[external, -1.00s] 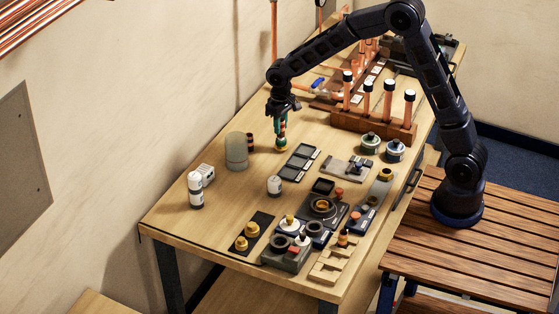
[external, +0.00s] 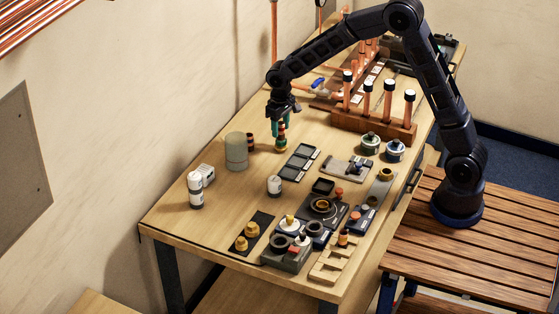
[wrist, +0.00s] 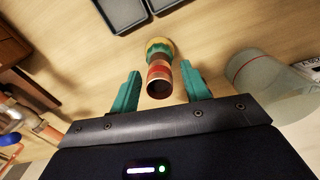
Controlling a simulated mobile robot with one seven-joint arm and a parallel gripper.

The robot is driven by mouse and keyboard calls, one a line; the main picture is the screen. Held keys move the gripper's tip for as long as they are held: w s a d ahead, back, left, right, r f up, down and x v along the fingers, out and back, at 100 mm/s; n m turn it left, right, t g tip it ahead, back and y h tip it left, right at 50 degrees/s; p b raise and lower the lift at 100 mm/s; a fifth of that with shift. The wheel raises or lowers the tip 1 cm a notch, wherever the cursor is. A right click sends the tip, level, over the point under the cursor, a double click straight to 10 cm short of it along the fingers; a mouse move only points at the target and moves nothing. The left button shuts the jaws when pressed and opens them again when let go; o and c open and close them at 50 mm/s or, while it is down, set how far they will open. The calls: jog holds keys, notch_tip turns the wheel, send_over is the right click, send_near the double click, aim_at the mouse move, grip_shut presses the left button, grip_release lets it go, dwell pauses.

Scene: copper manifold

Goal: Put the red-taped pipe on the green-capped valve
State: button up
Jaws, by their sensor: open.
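The red-taped pipe (wrist: 160,80) stands upright, a short copper-brown piece with a red band and a dark open end toward the wrist camera. The gripper (external: 281,130) points down over the pipe's upper part in the external view.
A pale translucent cylinder (external: 236,152) stands close by, with a dark reddish piece (external: 250,142) behind it. Dark shallow trays (external: 298,162) lie in front. A wooden rack (external: 372,124) of black-capped copper pipes stands to the right. Bare table lies left of the white bottle (external: 274,186).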

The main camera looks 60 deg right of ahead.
aim_at(281, 123)
notch_tip(281, 123, up, 12)
jog(key=s+r+t, duration=0.1)
jog(key=s+r, duration=0.6)
jog(key=s, duration=0.2)
jog(key=s+d+r+n+t, duration=0.1)
jog(key=s, duration=1.5)
jog(key=s+d+r+n+t, duration=0.1)
jog(key=s+d+r+t, duration=0.1)
jog(key=s, duration=1.5)
jog(key=shift+s+t, duration=0.15)
jog(key=shift+t, duration=0.15)
